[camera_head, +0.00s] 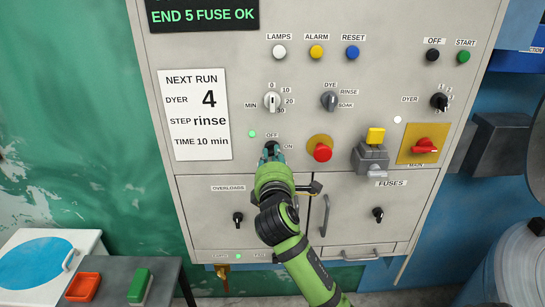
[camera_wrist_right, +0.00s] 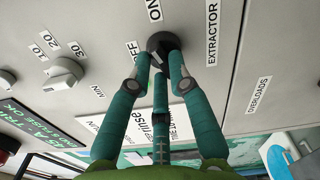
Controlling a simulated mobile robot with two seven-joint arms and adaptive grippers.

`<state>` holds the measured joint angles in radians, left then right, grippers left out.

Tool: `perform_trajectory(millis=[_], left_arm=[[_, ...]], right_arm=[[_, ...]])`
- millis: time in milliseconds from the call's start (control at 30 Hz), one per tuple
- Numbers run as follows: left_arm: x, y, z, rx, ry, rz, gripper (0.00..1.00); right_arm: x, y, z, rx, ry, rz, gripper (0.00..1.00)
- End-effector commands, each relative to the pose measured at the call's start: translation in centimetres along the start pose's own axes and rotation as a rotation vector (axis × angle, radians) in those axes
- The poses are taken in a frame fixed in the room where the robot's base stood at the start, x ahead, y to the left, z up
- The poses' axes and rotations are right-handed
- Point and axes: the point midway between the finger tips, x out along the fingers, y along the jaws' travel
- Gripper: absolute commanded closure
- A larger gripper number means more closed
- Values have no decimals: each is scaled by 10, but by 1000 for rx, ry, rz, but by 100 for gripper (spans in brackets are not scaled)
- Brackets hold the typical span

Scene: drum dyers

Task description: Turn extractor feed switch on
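The extractor feed switch (camera_wrist_right: 164,43) is a round black knob on the grey panel, with OFF and ON labels and the word EXTRACTOR beside it in the right wrist view. My right gripper (camera_head: 270,151) is right at this switch and largely covers it in the head view. In the right wrist view its teal fingers (camera_wrist_right: 162,64) reach the knob, two at its sides and one below. Whether they press on it cannot be told. A pale mark shows between the fingertips, but the knob's setting is unclear. My left gripper is out of view.
Near the switch are a lit green lamp (camera_head: 252,133), the MIN dial (camera_head: 272,101), the DYE selector (camera_head: 329,101) and a red mushroom button (camera_head: 322,152). The overloads knob (camera_head: 238,218) and a door handle (camera_head: 325,216) lie below. A red main switch (camera_head: 425,147) is at the right.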

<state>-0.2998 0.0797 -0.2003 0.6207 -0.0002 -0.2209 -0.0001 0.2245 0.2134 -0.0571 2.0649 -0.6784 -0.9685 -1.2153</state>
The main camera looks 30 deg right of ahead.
Motion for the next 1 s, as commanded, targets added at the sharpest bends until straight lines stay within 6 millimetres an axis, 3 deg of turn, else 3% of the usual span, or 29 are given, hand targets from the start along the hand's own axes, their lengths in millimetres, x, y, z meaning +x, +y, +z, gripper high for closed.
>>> perform_trajectory(millis=[133,400,733,767,800,1000], left_arm=[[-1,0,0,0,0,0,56],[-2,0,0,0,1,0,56],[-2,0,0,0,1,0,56],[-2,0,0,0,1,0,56],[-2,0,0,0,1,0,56],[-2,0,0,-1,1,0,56]], right_arm=[[0,0,0,35,0,-1,100],[0,-1,1,316,0,-2,100],[0,0,1,350,0,0,100],[0,-1,1,350,0,0,72],[0,0,1,350,0,0,56],[0,0,1,348,0,0,56]])
